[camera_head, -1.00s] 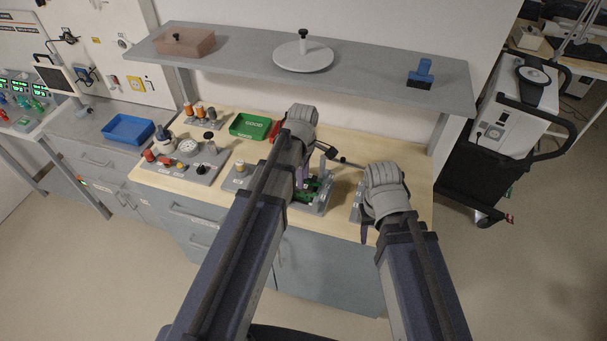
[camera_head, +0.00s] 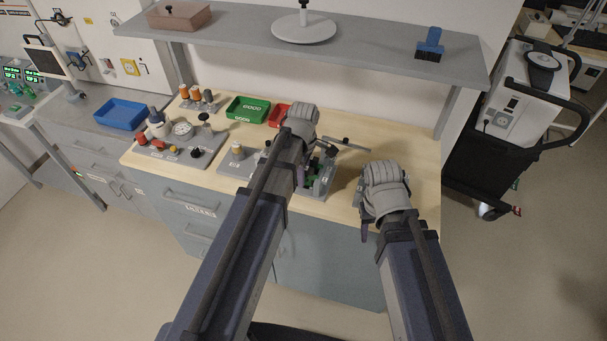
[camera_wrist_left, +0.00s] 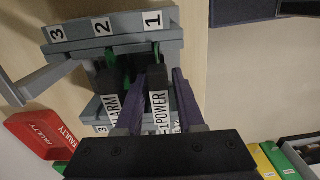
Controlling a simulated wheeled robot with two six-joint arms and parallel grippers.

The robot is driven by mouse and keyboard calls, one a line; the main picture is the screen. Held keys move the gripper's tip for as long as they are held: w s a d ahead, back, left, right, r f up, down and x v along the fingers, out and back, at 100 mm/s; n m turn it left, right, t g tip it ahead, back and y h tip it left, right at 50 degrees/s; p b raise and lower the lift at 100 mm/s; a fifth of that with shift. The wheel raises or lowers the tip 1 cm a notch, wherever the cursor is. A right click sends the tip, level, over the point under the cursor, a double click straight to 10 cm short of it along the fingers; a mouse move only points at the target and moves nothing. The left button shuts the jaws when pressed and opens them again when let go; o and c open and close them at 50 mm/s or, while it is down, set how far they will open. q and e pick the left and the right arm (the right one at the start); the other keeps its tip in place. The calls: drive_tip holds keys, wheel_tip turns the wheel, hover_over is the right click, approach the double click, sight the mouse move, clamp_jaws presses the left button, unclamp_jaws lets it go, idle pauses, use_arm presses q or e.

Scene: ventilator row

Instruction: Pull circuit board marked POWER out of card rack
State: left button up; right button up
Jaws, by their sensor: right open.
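The card rack (camera_head: 320,189) stands on the bench, partly hidden behind my left arm in the head view. The left wrist view shows the rack (camera_wrist_left: 120,40) with slot labels 3, 2 and 1. The POWER board (camera_wrist_left: 157,82) has a dark front with a white label and lines up with slot 1. The ALARM board (camera_wrist_left: 111,92) is beside it, at slot 2. My left gripper (camera_wrist_left: 160,90) has one purple finger on each side of the POWER board; firm contact is unclear. My right gripper (camera_head: 366,232) is open near the bench's front edge, its fingertips mostly hidden.
A red FAULTY tray (camera_wrist_left: 38,135) lies beside the rack. A green GOOD tray (camera_head: 247,110) and a control panel (camera_head: 185,145) stand left on the bench. A shelf (camera_head: 370,42) overhangs the back.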

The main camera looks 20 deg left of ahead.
use_arm(q)
clamp_jaws()
idle(0.3)
idle(0.6)
drive_tip(key=shift+r, duration=0.1)
idle(0.4)
drive_tip(key=shift+r+p, duration=4.15)
drive_tip(key=shift+p, duration=0.2)
